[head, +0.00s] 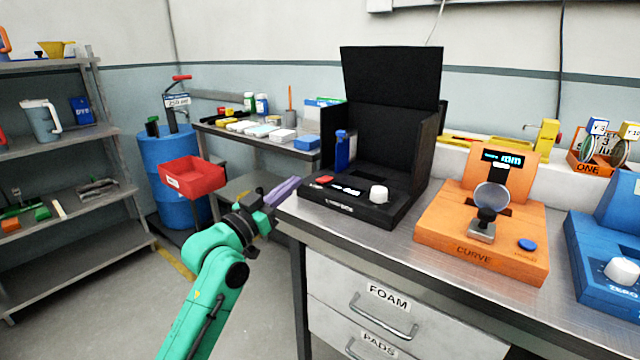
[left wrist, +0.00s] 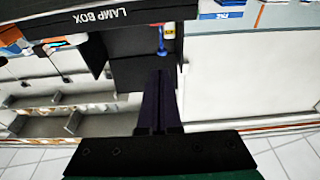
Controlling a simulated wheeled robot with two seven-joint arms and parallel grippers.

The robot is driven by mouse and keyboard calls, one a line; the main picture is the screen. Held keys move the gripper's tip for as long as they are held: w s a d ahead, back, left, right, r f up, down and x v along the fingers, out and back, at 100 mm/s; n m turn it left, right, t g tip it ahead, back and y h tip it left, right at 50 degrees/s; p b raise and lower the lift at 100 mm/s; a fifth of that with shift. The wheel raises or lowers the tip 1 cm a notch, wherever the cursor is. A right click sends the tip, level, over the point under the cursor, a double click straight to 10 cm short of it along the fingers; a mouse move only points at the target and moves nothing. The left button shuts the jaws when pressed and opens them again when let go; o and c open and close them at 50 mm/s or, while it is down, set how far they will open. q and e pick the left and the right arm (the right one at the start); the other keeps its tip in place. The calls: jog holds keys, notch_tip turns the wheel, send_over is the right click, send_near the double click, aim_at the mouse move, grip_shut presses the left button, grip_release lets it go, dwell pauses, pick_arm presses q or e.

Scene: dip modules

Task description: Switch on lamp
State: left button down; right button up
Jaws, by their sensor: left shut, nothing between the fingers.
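The black lamp box (head: 390,105) stands open-fronted on the bench, with tall dark walls. Its low front panel has a red button (head: 325,180) at the left, small white markings and a white knob (head: 379,194) at the right. A blue upright object (head: 342,152) stands at its left side. The label LAMP BOX (left wrist: 98,16) shows in the left wrist view. My left gripper (head: 290,186) is just left of the box's front left corner, apart from the red button. Its purple fingers (left wrist: 162,85) are shut and empty. My right gripper is out of view.
An orange CURVE device (head: 475,252) and a blue device (head: 610,255) stand right of the box. Drawers marked FOAM (head: 388,292) and PADS are below. A red tray (head: 192,177), a blue barrel (head: 165,150) and shelves (head: 60,140) are at the left.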

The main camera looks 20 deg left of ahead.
pick_arm(q)
notch_tip(320, 180, up, 2)
jog(key=p, duration=0.1)
send_over(316, 187)
jog(key=shift+r, duration=0.1)
jog(key=f, duration=0.3)
jog(key=shift+w, duration=0.25)
jog(key=shift+s+f, duration=0.15)
jog(key=shift+f, duration=0.4)
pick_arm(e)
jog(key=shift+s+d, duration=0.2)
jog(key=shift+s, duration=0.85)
